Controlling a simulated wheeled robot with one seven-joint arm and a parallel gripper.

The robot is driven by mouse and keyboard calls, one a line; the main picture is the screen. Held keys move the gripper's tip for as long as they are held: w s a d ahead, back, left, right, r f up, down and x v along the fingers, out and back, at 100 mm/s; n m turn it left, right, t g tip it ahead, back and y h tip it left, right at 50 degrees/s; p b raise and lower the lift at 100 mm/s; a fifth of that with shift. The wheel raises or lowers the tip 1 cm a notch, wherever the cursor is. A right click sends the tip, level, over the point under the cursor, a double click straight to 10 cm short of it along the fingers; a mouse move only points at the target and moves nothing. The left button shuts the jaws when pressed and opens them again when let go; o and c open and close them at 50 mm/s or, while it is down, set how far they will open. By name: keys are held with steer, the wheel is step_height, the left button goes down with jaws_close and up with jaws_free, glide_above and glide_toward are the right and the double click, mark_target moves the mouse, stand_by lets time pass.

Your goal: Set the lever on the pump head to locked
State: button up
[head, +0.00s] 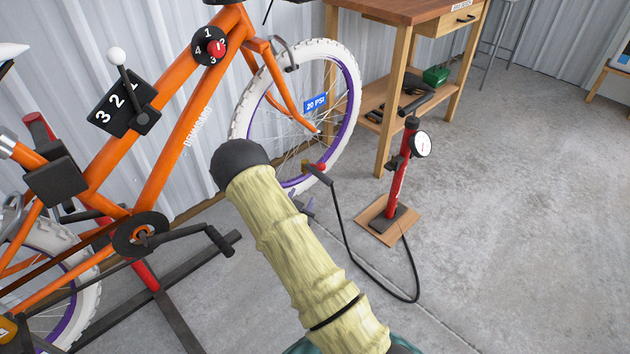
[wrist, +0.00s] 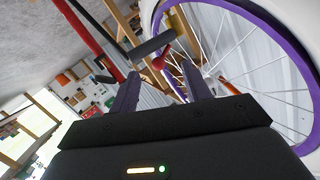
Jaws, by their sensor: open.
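The pump head (head: 318,172) is a small dark body with a red lever (head: 314,168), beside the lower rim of the front wheel in the head view. The wrist view shows its dark body (wrist: 152,45) and the red lever (wrist: 161,60) just beyond my fingertips, against the spokes. My gripper (head: 303,203) is partly hidden behind my sleeved arm. In the wrist view my gripper (wrist: 159,80) is open, its two purple fingers apart with nothing visibly held. The lever's exact setting is too small to tell.
A black hose (head: 345,235) loops from the pump head to the red floor pump (head: 405,170) on a wooden board (head: 372,222). The orange bicycle (head: 160,150) with its white-tyred front wheel (head: 240,115) fills the left. A workbench (head: 395,12) stands behind. Floor at right is clear.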

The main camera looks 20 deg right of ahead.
steer(key=s+a+r+n+g+y, duration=0.5)
steer(key=s+a+r+y, duration=0.25)
steer(key=r, duration=0.35)
steer(key=s+a+r+n+g+y, duration=0.1)
steer(key=s+r+n+g, duration=0.1)
steer(key=s, duration=0.7)
steer(key=s+a+r+n+g+y+p, duration=0.1)
steer(key=s+r+n, duration=0.3)
steer(key=s, duration=0.5)
steer(key=shift+s+a+r+n+g, duration=0.25)
steer(key=shift+r+g, duration=0.35)
steer(key=shift+g, duration=0.3)
steer(key=shift+y, duration=0.25)
steer(key=shift+c, duration=1.3)
steer(key=shift+d, duration=0.15)
